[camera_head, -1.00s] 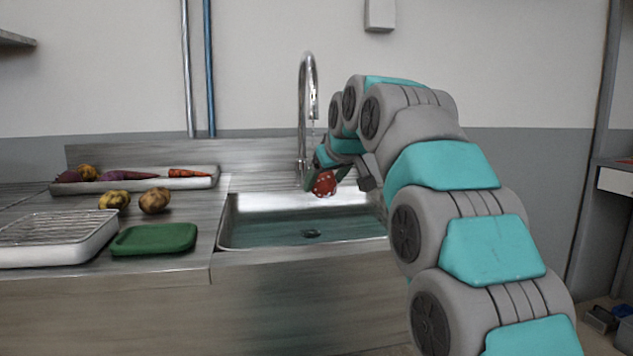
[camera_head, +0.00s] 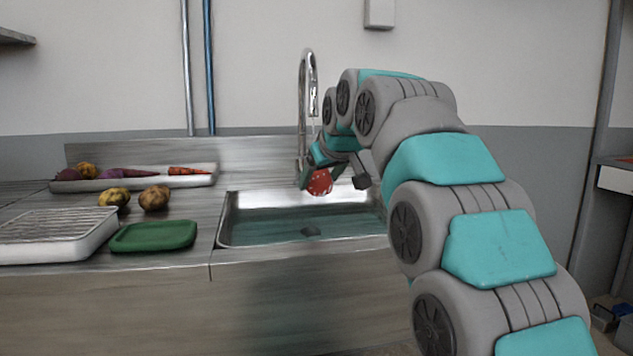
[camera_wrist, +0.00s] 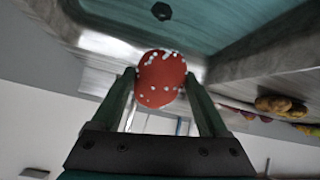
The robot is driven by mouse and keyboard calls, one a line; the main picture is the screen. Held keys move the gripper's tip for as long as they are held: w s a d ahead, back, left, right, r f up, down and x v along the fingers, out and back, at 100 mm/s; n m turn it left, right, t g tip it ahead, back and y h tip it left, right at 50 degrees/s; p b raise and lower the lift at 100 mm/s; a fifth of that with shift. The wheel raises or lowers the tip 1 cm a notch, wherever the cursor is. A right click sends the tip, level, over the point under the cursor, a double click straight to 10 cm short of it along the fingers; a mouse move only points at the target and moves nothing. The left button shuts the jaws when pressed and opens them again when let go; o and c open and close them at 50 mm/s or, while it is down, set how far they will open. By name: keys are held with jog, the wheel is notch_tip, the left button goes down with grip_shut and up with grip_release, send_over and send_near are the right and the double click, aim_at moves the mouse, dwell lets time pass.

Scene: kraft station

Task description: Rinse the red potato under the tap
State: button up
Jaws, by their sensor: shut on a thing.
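The red potato (camera_head: 320,182) is round and red with white specks. My gripper (camera_head: 318,178) is shut on it and holds it above the back part of the sink basin (camera_head: 262,232). In the wrist view the red potato (camera_wrist: 160,80) sits between the tips of my two green fingers (camera_wrist: 160,88). The tap (camera_head: 308,85) is a tall curved chrome spout behind the basin. Its outlet is above the potato, close to my wrist.
On the counter left of the sink are a green tray (camera_head: 153,237), a white tray with a wire rack (camera_head: 60,237) and two yellowish potatoes (camera_head: 154,198). A long tray (camera_head: 205,181) of vegetables stands behind them. The basin is otherwise clear, with a dark drain.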

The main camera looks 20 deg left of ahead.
aim_at(328, 186)
jog(key=s+d+b, duration=0.1)
jog(key=s, duration=0.1)
jog(key=s+d+b, duration=0.1)
jog(key=s, duration=0.1)
jog(key=s+d+b, duration=0.1)
jog(key=s, duration=0.1)
jog(key=shift+d, duration=0.25)
dwell(1.4)
jog(key=p+v, duration=0.1)
jog(key=v, duration=0.5)
jog(key=shift+s+a, duration=0.15)
jog(key=shift+s, duration=0.1)
dwell(0.6)
